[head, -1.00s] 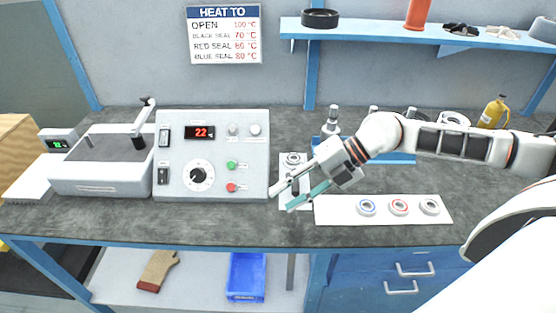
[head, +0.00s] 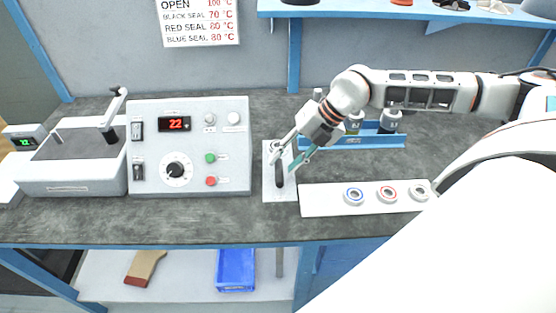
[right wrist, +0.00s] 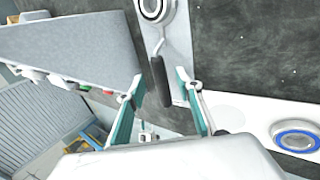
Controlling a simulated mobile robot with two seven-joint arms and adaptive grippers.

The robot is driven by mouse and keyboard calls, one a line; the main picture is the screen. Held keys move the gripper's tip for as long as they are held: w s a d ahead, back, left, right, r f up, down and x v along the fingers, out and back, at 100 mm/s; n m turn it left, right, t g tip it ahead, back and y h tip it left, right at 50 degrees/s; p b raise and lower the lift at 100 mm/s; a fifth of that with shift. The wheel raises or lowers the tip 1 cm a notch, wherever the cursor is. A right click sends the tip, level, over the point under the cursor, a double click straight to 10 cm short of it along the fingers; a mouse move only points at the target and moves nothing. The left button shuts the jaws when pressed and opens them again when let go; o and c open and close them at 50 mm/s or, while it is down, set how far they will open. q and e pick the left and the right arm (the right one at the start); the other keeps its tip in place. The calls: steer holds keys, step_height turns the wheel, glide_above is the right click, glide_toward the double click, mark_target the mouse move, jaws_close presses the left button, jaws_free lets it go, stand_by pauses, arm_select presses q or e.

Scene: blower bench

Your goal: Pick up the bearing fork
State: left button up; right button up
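The bearing fork lies on a narrow white mat (head: 270,192) beside the control box. Its black handle (head: 279,174) shows in the head view, and its ring-shaped head is partly hidden by my fingers. In the right wrist view the fork's handle (right wrist: 160,82) points toward my gripper, with a round ring at its head near the top edge. My right gripper (head: 282,163) is open above the fork. In the right wrist view its teal-padded fingers (right wrist: 160,82) appear on either side of the handle, with gaps. My left gripper is not in view.
The control box (head: 232,180) stands left of the mat. A white strip (head: 320,200) with blue-, red- and grey-ringed bearings lies to its right. A blue rack (head: 365,141) with bottles stands behind my right arm. The bench front (head: 150,228) is clear.

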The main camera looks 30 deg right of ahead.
steer(key=shift+x, duration=1)
jaws_close()
steer(key=shift+r, duration=0.1)
steer(key=shift+d, duration=0.1)
step_height(320, 180, up, 20)
steer(key=p, duration=0.1)
